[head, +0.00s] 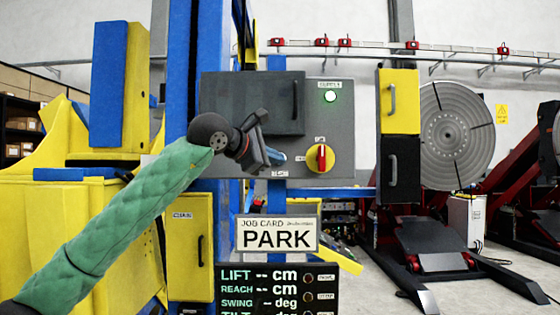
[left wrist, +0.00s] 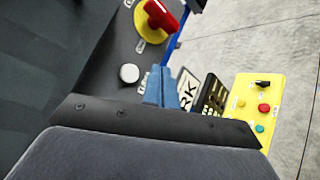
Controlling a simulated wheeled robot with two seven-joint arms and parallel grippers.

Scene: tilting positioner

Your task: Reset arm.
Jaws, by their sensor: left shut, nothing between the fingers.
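My left gripper (head: 276,157) is in front of the grey control box (head: 350,125), its blue fingers shut and empty. In the left wrist view the shut blue fingers (left wrist: 162,88) show just beside a round white button (left wrist: 129,73) on the box face. I cannot tell whether they touch the box. In the head view the button is hidden by the gripper. A red rotary switch (head: 321,157) on a yellow disc is right of the gripper; it also shows in the left wrist view (left wrist: 160,15). A green lamp (head: 330,96) glows above. My right gripper is not in view.
A job card (head: 277,234) reading PARK hangs below the box, above a display (head: 278,290) showing dashes. A large round faceplate (head: 457,135) stands at right.

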